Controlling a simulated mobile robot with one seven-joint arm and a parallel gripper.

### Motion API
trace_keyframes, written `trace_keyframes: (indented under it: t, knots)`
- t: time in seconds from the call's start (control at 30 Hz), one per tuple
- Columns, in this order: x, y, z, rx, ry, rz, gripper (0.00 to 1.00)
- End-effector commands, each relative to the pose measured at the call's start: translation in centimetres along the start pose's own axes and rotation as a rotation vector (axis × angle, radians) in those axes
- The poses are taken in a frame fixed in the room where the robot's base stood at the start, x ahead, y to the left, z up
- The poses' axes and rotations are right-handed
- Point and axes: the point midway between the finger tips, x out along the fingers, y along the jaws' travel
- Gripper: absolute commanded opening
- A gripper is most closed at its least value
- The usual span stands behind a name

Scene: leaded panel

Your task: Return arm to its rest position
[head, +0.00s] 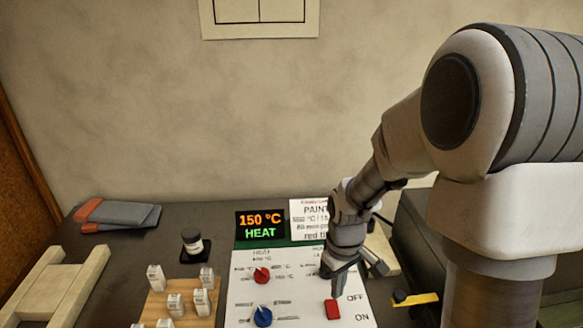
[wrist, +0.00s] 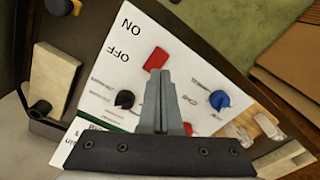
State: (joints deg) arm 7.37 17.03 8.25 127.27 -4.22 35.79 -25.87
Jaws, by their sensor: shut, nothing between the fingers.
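My arm (head: 405,135) reaches from the right over a white control panel (head: 290,313). My gripper (head: 335,272) points down over the panel; in the wrist view its fingers (wrist: 161,74) are shut and empty. The red switch (head: 332,309), beside the OFF and ON labels, lies just beyond the fingertips, also in the wrist view (wrist: 155,58). I cannot tell whether they touch it. The panel has a red knob (head: 262,275) and a blue knob (head: 263,317); a black knob (wrist: 125,99) shows in the wrist view. The display (head: 262,225) reads 150 °C HEAT.
A wooden block with several white-labelled vials (head: 175,304) stands left of the panel. A wooden frame (head: 35,290) and a grey-red folded item (head: 117,214) lie further left. A dark box (head: 412,235) is at right. Air above the left table is clear.

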Motion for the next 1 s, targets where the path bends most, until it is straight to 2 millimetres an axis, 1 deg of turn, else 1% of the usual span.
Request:
trace_keyframes:
  t: [0.07,0.17,0.27,0.3,0.4,0.6,0.8,0.9,1.0]
  knots:
    - [-0.9,0.0,0.1,0.012,0.011,0.011,0.0]
    - [-3.1,-0.1,0.5,0.044,0.038,0.037,0.0]
    - [-6.0,-0.4,1.2,0.095,0.078,0.068,0.0]
    - [-7.2,-0.6,1.6,0.118,0.096,0.08,0.0]
    - [-9.9,-1.1,2.7,0.175,0.142,0.105,0.0]
    - [-14.6,-2.6,5.4,0.286,0.242,0.138,0.0]
    - [-18.2,-4.5,8.3,0.393,0.351,0.147,0.0]
    - [-19.4,-5.4,9.7,0.437,0.401,0.143,0.0]
    - [-20.1,-6.1,10.8,0.473,0.44,0.137,0.0]
